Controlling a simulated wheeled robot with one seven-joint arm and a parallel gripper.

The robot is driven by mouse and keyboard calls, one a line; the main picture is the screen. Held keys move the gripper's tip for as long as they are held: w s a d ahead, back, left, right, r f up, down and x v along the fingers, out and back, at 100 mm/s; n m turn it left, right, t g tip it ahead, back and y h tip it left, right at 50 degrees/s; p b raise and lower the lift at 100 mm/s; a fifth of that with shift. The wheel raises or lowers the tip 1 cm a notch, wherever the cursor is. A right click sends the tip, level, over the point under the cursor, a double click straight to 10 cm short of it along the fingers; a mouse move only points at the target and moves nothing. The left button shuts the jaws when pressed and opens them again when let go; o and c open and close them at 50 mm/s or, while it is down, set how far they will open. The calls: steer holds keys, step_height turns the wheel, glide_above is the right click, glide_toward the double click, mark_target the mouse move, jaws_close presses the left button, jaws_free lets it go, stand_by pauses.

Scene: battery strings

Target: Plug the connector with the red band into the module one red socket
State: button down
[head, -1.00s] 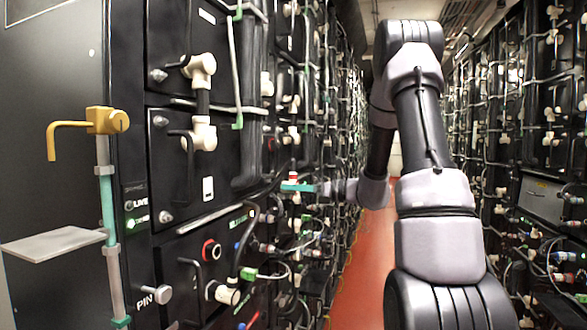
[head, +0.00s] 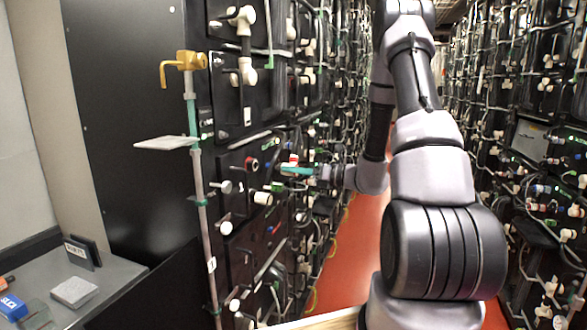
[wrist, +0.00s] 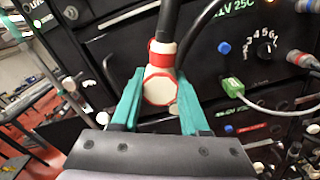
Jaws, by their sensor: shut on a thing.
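My gripper (wrist: 160,78) has two teal fingers shut on the connector with the red band (wrist: 158,90), a white body with a red collar and red edging. A dark cable rises from its top in the wrist view. A red-ringed socket (head: 251,164) is on a black module at the left, with a visible gap from the connector. Whether it belongs to module one cannot be read. The socket is not clearly seen in the wrist view.
A yellow-handled fitting (head: 186,65) and a pale shelf plate (head: 166,143) stand on a pole before the rack. A grey bench (head: 110,285) is at lower left. A green plug (wrist: 232,86) with a pale cable is near my gripper. Red aisle floor (head: 357,250) is open.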

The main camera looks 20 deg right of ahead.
steer(key=shift+x, duration=2.85)
steer(key=shift+x, duration=1.85)
steer(key=shift+c, duration=1.6)
jaws_free()
steer(key=v, duration=1)
steer(key=shift+s+d, duration=0.2)
steer(key=shift+d, duration=0.1)
